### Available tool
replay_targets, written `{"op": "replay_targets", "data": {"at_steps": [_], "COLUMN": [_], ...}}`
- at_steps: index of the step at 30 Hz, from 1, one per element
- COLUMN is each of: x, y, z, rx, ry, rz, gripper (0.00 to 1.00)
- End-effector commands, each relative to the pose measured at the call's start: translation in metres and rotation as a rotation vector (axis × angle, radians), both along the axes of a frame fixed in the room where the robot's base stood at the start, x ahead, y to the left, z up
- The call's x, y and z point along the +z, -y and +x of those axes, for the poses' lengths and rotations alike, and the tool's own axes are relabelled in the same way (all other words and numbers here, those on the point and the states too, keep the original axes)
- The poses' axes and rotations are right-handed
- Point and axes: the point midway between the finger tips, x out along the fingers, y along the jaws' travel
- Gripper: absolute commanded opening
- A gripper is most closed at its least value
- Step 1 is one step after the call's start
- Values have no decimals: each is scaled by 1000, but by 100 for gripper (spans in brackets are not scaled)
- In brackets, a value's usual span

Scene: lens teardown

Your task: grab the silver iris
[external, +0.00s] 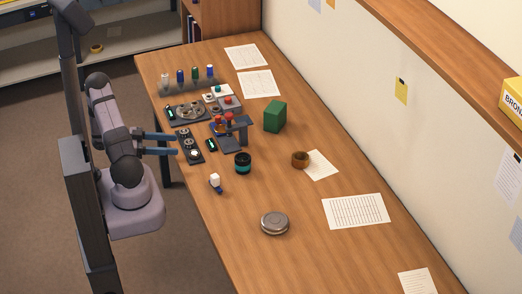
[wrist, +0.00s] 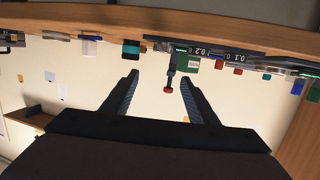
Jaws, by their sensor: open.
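My gripper (external: 176,144) is open, its two blue-grey fingers pointing at the left edge of the wooden table, just short of a dark tray (external: 187,137) with small round parts. In the wrist view my gripper (wrist: 160,88) shows empty, fingers apart. I cannot tell for sure which part is the silver iris. A round silver disc-like object (external: 274,223) lies alone on the table, well to the right of my gripper. Small silvery round parts also sit in the dark tray and on a dark plate (external: 178,114) behind it.
A rack of coloured bottles (external: 188,80), a red-knobbed stand (external: 241,130), a green box (external: 275,116), a black-and-teal cylinder (external: 243,163) and a white-topped item (external: 215,181) crowd the left half. A brown ring-shaped item (external: 299,159) stands by papers. The table's near right is mostly clear.

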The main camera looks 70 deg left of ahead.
Motion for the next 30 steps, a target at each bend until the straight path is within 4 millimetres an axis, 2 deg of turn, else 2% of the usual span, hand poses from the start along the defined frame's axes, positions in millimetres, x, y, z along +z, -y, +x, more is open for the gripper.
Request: {"op": "replay_targets", "data": {"at_steps": [3, 6, 11, 18, 25, 30], "x": [-18, -25, -26, -29, -31, -36], "y": [0, 0, 0, 4, 4, 9], "z": [0, 0, 2, 19, 24, 41], "rx": [0, 1, 1, -1, 0, -4], "ry": [0, -1, -1, 0, -1, -1], "rz": [-1, 1, 2, 1, 1, -1], "gripper": [54, 54, 54, 54, 54, 54]}}
